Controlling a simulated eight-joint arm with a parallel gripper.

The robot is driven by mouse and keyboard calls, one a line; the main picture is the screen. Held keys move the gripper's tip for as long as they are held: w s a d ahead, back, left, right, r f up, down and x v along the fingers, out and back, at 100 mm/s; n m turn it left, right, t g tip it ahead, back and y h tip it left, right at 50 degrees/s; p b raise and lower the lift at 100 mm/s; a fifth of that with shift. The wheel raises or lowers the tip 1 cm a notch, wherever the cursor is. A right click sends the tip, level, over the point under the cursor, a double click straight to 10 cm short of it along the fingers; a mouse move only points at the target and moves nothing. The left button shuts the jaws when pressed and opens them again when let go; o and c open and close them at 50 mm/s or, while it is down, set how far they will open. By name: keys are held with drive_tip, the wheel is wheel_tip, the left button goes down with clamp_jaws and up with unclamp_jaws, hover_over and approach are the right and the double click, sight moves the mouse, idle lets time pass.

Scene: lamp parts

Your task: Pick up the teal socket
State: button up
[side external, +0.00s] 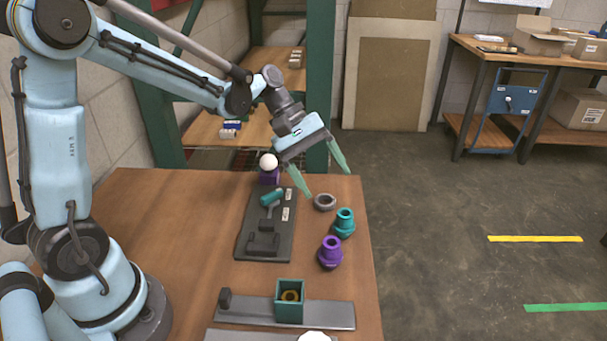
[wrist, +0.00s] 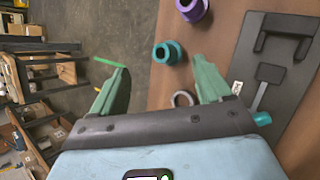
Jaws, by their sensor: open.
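The teal socket (side external: 344,223) stands on the table near its right edge, and it also shows in the wrist view (wrist: 167,52). A purple socket (side external: 330,252) stands just in front of it, also in the wrist view (wrist: 191,9). My gripper (side external: 327,184) is open and empty above the table's far right part, higher than the teal socket and behind it. In the wrist view my gripper's green fingers (wrist: 160,75) are wide apart, with the teal socket beyond their tips.
A grey ring (side external: 324,202) lies behind the teal socket. A dark fixture plate (side external: 266,232) with a teal piece (side external: 271,198) lies to the left. A white ball (side external: 268,161) sits on a purple base behind it. A teal square box (side external: 289,302) stands on a front plate.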

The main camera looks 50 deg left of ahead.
wheel_tip(320, 180, down, 4)
drive_tip(key=w+r+n+g+h, duration=0.1)
drive_tip(key=w+n+h, duration=0.2)
drive_tip(key=n+g+h, duration=0.2)
drive_tip(key=h, duration=0.1)
approach(342, 226)
drive_tip(key=shift+w+d+f, duration=0.75)
drive_tip(key=shift+d, duration=0.05)
drive_tip(key=shift+s+f, duration=0.1)
drive_tip(key=shift+f, duration=0.35)
drive_tip(key=shift+x, duration=3.7)
drive_tip(key=shift+a+f, duration=0.1)
drive_tip(key=c, duration=1.1)
